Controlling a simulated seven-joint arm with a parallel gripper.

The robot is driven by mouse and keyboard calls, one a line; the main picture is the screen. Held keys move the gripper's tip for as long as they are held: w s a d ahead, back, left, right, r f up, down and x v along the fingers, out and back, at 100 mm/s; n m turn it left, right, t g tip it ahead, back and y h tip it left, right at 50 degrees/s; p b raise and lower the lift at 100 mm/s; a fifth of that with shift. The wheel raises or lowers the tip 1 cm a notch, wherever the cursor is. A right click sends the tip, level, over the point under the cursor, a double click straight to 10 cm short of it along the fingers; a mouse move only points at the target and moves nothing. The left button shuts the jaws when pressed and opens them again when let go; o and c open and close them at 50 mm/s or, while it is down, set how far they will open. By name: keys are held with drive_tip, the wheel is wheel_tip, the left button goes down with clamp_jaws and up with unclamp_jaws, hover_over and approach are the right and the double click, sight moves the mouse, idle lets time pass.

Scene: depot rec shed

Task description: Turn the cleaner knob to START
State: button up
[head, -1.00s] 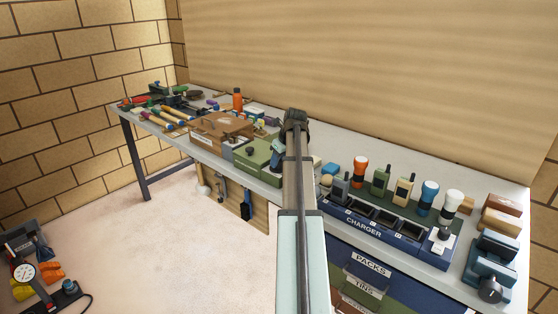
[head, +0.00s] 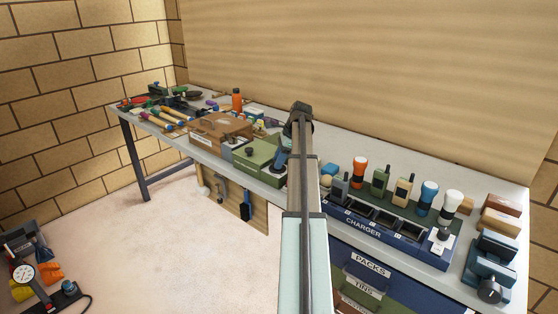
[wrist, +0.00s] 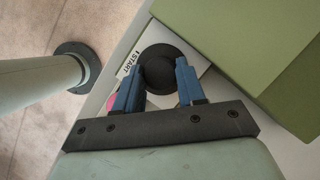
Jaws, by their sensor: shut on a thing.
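The cleaner knob (wrist: 164,62) is a round black knob on a white plate (wrist: 146,40) in the wrist view. START is printed on the plate to the left of the knob, with a small mark beside it. A pink patch shows behind my left finger. My gripper (wrist: 160,72) has its blue fingers on both sides of the knob, shut on it. No pointer on the knob is clear to me. In the head view my gripper (head: 282,161) is low at the right end of the green box (head: 262,152); the knob is hidden there.
A brown case (head: 215,130) stands left of the green box. The charger (head: 370,222) with radios and torches stands to the right. A dark blue device (head: 490,262) is at the bench's right end. Brushes hang below the front edge.

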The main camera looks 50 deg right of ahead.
drive_tip(key=n, duration=0.2)
drive_tip(key=n+g, duration=0.1)
drive_tip(key=n, duration=0.1)
drive_tip(key=shift+w+d+g+y, duration=0.15)
drive_tip(key=shift+g+y, duration=0.15)
drive_tip(key=shift+f+n+g, duration=0.1)
drive_tip(key=shift+n+g, duration=0.4)
drive_tip(key=shift+n, duration=1.1)
drive_tip(key=o, duration=1)
drive_tip(key=shift+o, duration=0.2)
